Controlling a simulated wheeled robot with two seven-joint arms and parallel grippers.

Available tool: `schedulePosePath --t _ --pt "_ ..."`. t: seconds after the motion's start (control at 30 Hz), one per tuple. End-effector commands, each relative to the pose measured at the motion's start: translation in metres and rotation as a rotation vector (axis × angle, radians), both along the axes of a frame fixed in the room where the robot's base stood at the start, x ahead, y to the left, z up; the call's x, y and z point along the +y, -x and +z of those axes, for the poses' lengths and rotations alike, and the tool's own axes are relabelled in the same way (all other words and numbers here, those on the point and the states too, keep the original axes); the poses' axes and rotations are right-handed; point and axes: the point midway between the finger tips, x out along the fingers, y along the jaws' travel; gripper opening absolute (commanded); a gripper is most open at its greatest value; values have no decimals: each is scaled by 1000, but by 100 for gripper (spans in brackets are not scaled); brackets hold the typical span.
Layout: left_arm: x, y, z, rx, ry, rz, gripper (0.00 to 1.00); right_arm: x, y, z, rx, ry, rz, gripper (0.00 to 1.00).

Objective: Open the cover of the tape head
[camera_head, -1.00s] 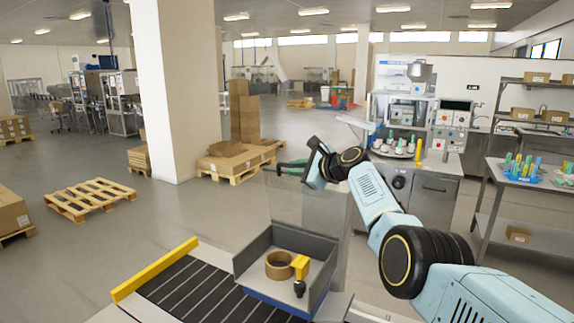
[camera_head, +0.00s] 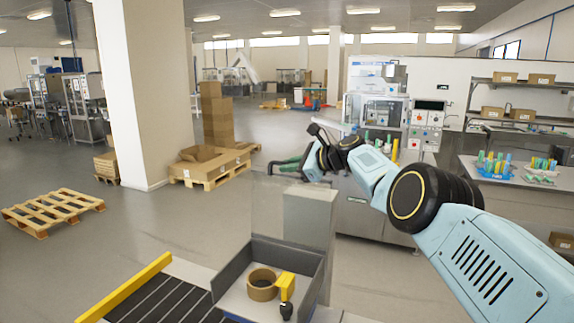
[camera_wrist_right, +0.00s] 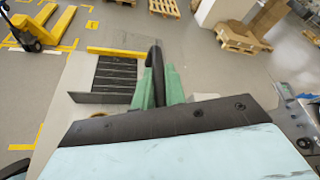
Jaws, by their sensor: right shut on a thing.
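My right gripper (camera_head: 289,165), with green fingers, is above the grey upright box (camera_head: 312,225) and a faint see-through panel (camera_head: 266,212) beside it. I take these to be the tape head and its cover, but the outline is faint. In the right wrist view my right gripper (camera_wrist_right: 161,92) is shut on a black curved bar (camera_wrist_right: 154,68) that stands between its green fingers. Whether that bar belongs to the cover is unclear. My left gripper is out of view.
A grey tray (camera_head: 232,302) in front of the upright box holds a brown tape roll (camera_head: 262,284) and a yellow-and-black tool (camera_head: 287,291). A yellow-edged conveyor (camera_head: 160,305) lies left of it. A wooden pallet (camera_head: 52,212) stands on the open floor.

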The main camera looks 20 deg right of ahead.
Motion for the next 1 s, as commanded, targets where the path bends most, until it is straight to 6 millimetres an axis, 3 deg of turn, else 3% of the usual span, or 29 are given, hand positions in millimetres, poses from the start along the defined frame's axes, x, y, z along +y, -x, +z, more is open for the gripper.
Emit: schedulePosePath --t 0.4,0.43,0.57,1.0 --pt "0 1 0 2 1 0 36 1 1 -2 5 -5 3 0" --pt "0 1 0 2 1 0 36 1 1 -2 5 -4 3 16" --pt "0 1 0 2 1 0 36 0 1 -1 4 -4 2 34" --pt "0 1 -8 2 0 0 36 0 1 -1 0 -3 3 34"
